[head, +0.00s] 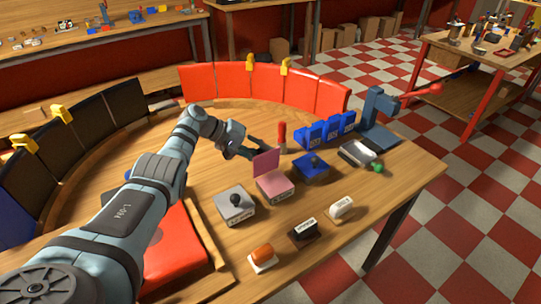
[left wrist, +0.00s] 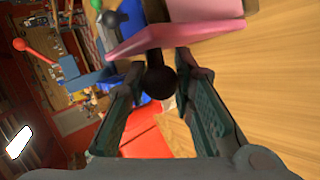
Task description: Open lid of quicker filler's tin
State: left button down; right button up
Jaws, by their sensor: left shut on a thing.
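The pink tin (head: 275,186) stands on the wooden table between a grey tin (head: 235,204) and a blue tin (head: 312,168), both with their lids down. Its pink lid (head: 266,161) is tilted up, close to upright, at the back edge of the tin. The label on its front is too small to read. My left gripper (head: 256,150) is behind the raised lid. In the left wrist view its fingers are closed around the dark round knob (left wrist: 160,82) on the pink lid (left wrist: 165,38). My right gripper is not in view.
Stamps with orange (head: 262,254), black (head: 304,229) and white (head: 341,207) handles stand in front. A red-handled tool (head: 282,136), blue bins (head: 325,131) and a blue stand (head: 379,106) with a red-ended lever are behind. Red panels (head: 315,91) border the back.

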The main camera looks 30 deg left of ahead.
pick_arm(q)
jog(key=shift+w+r, duration=0.1)
jog(key=c, duration=1.6)
grip_release()
jog(key=shift+o, duration=1.3)
jog(key=shift+s+d, duration=0.1)
jog(key=shift+s, duration=0.1)
jog(key=shift+a+r, duration=0.1)
jog(key=shift+a, duration=0.1)
jog(key=v, duration=1.1)
jog(key=shift+s+r, duration=0.2)
jog(key=shift+a, duration=0.15)
